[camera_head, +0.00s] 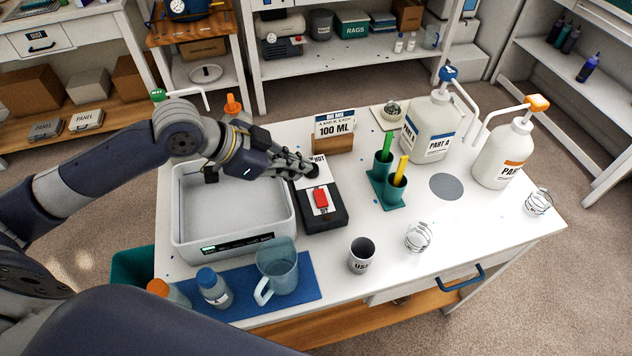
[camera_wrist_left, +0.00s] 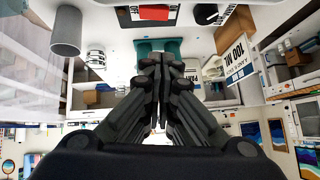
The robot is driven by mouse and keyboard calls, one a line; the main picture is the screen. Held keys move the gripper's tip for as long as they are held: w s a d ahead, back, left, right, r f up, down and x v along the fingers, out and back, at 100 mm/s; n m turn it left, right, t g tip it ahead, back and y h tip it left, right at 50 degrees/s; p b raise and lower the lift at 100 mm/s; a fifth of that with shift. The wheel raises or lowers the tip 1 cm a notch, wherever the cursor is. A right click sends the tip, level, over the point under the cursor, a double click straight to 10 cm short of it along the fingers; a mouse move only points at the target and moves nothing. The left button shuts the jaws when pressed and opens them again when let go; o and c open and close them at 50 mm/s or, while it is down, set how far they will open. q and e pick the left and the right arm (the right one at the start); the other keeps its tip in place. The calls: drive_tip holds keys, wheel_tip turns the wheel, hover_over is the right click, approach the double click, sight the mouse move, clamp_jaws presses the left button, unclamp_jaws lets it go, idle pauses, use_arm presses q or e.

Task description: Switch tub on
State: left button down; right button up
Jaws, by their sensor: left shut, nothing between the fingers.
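The tub (camera_head: 183,225) is a pale rectangular basin at the left of the white table, with a dark panel showing a small green light on its front. Beside its right wall lies a black control box (camera_head: 325,219) with a red switch (camera_head: 321,199). The switch also shows in the left wrist view (camera_wrist_left: 152,12), with "OFF" lettering near it. My left gripper (camera_head: 309,171) reaches over the tub to the box's far end, fingers shut and empty. It also shows in the left wrist view (camera_wrist_left: 161,60). Whether the fingertips touch the box is unclear. My right gripper is not in view.
A 100 ML sign (camera_head: 334,127) stands behind the box. A green holder (camera_head: 388,187) with green and yellow sticks is to the right. A dark cup (camera_head: 361,256) stands in front, and a clear jug (camera_head: 277,268) on a blue mat (camera_head: 240,306). Part A (camera_head: 430,127) and Part B (camera_head: 502,153) bottles stand right.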

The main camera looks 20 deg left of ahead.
use_arm(q)
hover_over(316, 195)
drive_tip(key=f, duration=0.3)
drive_tip(key=f+p, duration=0.1)
drive_tip(key=f, duration=0.1)
drive_tip(key=shift+s+d, duration=0.15)
drive_tip(key=shift+d, duration=0.15)
drive_tip(key=f, duration=0.2)
drive_tip(key=shift+a+f, duration=0.2)
drive_tip(key=shift+f, duration=0.1)
drive_tip(key=shift+a+f, duration=0.1)
drive_tip(key=shift+f, duration=0.45)
drive_tip(key=shift+w+a+f+g+p, duration=0.15)
drive_tip(key=shift+w+f+g+p, duration=0.15)
drive_tip(key=shift+w+p, duration=0.05)
drive_tip(key=shift+s, duration=0.15)
